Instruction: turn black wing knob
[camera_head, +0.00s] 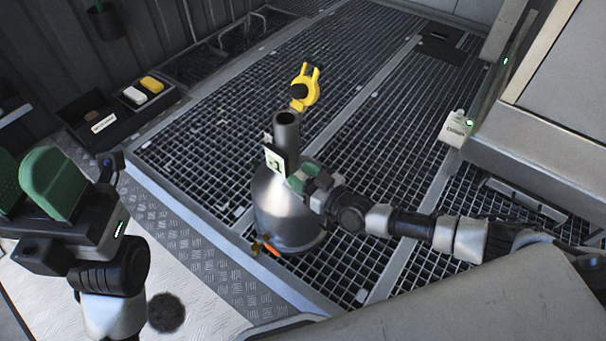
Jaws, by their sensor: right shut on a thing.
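A grey metal canister (283,213) with an upright dark pipe neck (286,132) stands on the grating in the middle. A small pale plate with a green mark (274,161) sits beside the neck. My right gripper (297,178) reaches in from the right and is shut on a small part at the canister's top, just right of the plate. Its green-tipped fingers hide that part, and I cannot clearly make out the black wing knob. My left gripper (28,188) is raised at the left edge, with its green pads apart and nothing seen between them.
A yellow forked piece with a black part (306,88) shows beyond the canister. A black tray (146,100) holding a yellow and a white item is at upper left. A pale box with a green light (456,129) is at right, by a grey cabinet (555,125). Much grating is clear.

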